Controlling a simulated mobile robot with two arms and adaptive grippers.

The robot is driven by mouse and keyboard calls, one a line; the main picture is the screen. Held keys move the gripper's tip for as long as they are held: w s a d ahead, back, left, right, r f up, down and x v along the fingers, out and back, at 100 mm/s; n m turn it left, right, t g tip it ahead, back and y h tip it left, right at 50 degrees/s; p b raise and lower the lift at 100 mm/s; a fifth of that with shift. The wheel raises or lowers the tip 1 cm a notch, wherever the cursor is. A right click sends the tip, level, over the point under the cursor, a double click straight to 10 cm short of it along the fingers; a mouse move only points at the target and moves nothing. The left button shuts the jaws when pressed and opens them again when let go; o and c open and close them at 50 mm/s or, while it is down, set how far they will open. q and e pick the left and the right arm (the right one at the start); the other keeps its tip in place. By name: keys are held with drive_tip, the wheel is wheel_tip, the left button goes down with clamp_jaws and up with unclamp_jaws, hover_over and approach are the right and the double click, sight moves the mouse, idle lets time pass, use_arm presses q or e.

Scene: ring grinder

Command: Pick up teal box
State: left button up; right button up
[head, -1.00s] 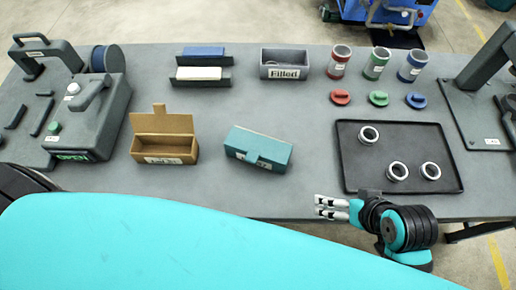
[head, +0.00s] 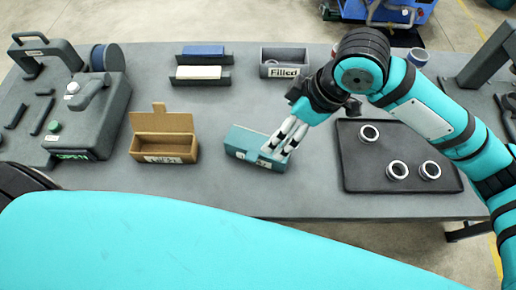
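The teal box (head: 246,141) lies closed on the grey table, a little left of the middle, with a white label on its front. My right gripper (head: 276,153) reaches in from the right, pointing down and left. Its two pale fingers are apart, with the tips at the right end of the teal box, covering part of it. Whether they touch the box, I cannot tell. My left gripper is out of view.
An open brown box (head: 164,146) stands left of the teal box. A black tray (head: 385,184) with 3 metal rings lies to the right. Behind are a grey "Filled" bin (head: 284,68) and a holder with blue and white blocks (head: 203,73). A grey machine (head: 100,115) stands at left.

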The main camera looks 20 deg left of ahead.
sight(257, 148)
drive_tip(key=p+x, duration=0.2)
drive_tip(key=x, duration=0.9)
drive_tip(key=shift+f, duration=0.35)
drive_tip(key=shift+a+f+p, duration=0.25)
drive_tip(key=shift+f+p, duration=0.05)
drive_tip(key=shift+f, duration=0.15)
drive_tip(key=p+x, duration=0.1)
drive_tip(key=x, duration=0.2)
drive_tip(key=shift+w+a+f, duration=0.15)
drive_tip(key=shift+f, duration=0.1)
drive_tip(key=shift+a+f, duration=0.15)
drive_tip(key=shift+f, duration=0.3)
drive_tip(key=shift+c, duration=0.3)
drive_tip(key=shift+r, duration=0.1)
drive_tip(key=c, duration=0.9)
